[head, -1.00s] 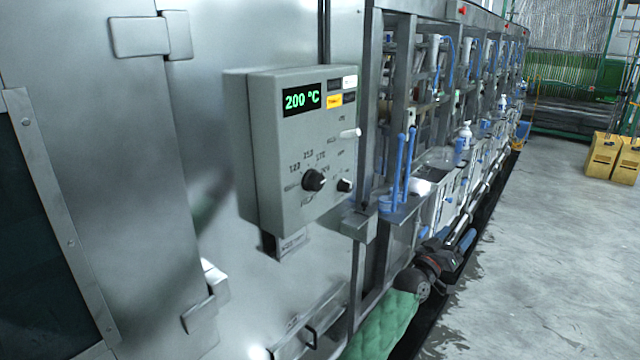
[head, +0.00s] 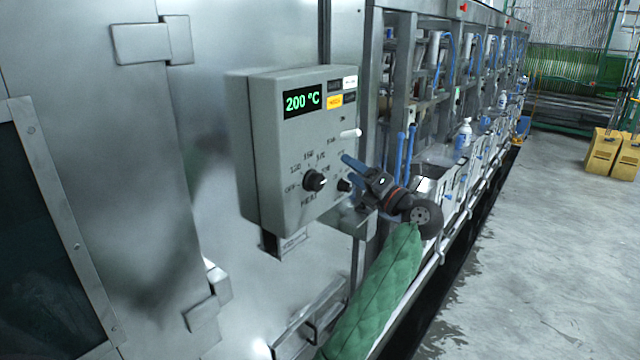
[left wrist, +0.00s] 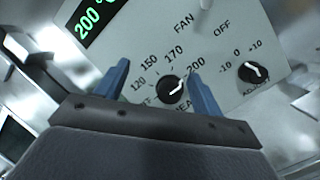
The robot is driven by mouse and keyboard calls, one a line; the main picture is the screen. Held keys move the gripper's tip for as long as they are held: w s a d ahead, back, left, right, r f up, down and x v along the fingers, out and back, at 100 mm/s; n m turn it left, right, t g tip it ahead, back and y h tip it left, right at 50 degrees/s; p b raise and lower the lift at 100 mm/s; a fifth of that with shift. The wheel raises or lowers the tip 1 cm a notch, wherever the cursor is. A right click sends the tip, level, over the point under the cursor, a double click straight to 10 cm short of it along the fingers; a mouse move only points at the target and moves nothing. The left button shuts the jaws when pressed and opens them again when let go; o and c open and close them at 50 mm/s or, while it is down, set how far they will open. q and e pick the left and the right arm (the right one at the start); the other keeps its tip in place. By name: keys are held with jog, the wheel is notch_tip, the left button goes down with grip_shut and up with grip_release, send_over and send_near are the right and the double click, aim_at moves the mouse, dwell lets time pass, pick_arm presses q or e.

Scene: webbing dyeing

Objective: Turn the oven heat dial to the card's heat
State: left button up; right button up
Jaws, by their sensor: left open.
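The oven heat dial (head: 315,180) is a black knob on the grey control box. It also shows in the left wrist view (left wrist: 171,90), its white mark pointing up and right, towards the 200 print. The green display (head: 302,101) reads 200 °C. My left gripper (head: 349,172) is open in front of the box, to the right of the dial. In the left wrist view its blue fingers (left wrist: 160,80) appear on either side of the dial; contact cannot be seen. I cannot make out a heat card. My right gripper is not in view.
A smaller ADJUST knob (head: 345,185) sits right of the dial, close to my left gripper. A white switch lever (head: 351,133) sticks out above. Dye machinery with white bottles (head: 463,134) runs along the right.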

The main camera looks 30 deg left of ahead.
aim_at(320, 184)
pick_arm(q)
jog(key=a+f+g+h, duration=0.1)
jog(key=s+a+f+g+p, duration=0.1)
jog(key=s+a+f+n+h+p, duration=0.1)
jog(key=f, duration=0.1)
jog(key=shift+s+a+f+g+h, duration=0.1)
jog(key=shift+s+a+g+h, duration=0.05)
jog(key=shift+a+g+h, duration=0.2)
jog(key=a+p, duration=0.1)
jog(key=a, duration=0.1)
jog(key=a+p, duration=0.1)
jog(key=a, duration=0.1)
jog(key=shift+w+f, duration=0.1)
jog(key=shift+w, duration=0.1)
jog(key=shift+a+f+p, duration=0.1)
jog(key=shift+a+p, duration=0.35)
jog(key=shift+a, duration=0.05)
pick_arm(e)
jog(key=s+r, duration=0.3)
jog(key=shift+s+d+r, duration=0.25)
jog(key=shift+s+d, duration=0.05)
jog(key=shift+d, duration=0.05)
pick_arm(q)
jog(key=shift+c, duration=0.5)
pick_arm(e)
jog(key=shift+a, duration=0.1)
pick_arm(q)
jog(key=c, duration=0.9)
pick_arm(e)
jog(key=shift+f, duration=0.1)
